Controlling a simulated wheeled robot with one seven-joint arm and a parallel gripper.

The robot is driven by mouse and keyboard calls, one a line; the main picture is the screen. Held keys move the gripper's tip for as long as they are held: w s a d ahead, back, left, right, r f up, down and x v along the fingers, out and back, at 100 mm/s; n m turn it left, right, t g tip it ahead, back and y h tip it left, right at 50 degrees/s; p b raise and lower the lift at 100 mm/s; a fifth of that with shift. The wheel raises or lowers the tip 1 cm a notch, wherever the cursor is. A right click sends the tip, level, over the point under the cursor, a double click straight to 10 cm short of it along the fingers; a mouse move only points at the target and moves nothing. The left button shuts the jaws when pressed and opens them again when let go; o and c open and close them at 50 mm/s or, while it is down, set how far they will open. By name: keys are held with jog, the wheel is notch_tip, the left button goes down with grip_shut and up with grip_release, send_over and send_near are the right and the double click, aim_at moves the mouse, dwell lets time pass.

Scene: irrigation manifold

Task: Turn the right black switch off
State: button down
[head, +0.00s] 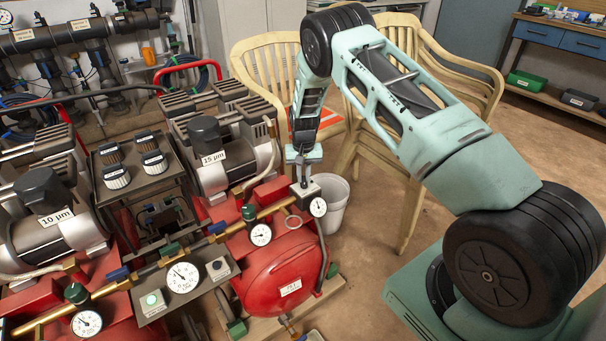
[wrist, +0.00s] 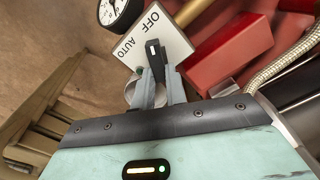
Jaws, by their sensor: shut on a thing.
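The right black switch (wrist: 153,50) shows in the wrist view as a small black lever with a white mark, on a pale plate (wrist: 175,45) lettered OFF and AUTO. My gripper (wrist: 158,74) is shut on this lever, with a grey finger on either side. I cannot tell exactly which word the mark points to. In the head view my gripper (head: 304,183) reaches down onto the grey switch box (head: 311,190) above the red tank, and hides the lever. Another black switch (head: 217,265) sits on a grey box further left, apart from my gripper.
A pressure gauge (head: 318,207) is right beside my gripper, and another gauge (head: 260,234) is on the brass pipe. The red tank (head: 284,270) lies below. A white bucket (head: 334,200) and stacked beige chairs (head: 375,150) stand behind. Open floor lies to the right.

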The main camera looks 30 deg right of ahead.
aim_at(304, 177)
dwell(0.4)
jog(key=c, duration=1.4)
grip_release()
jog(key=shift+c, duration=0.2)
notch_tip(304, 177, up, 17)
jog(key=shift+r+p, duration=0.2)
jog(key=shift+p, duration=0.25)
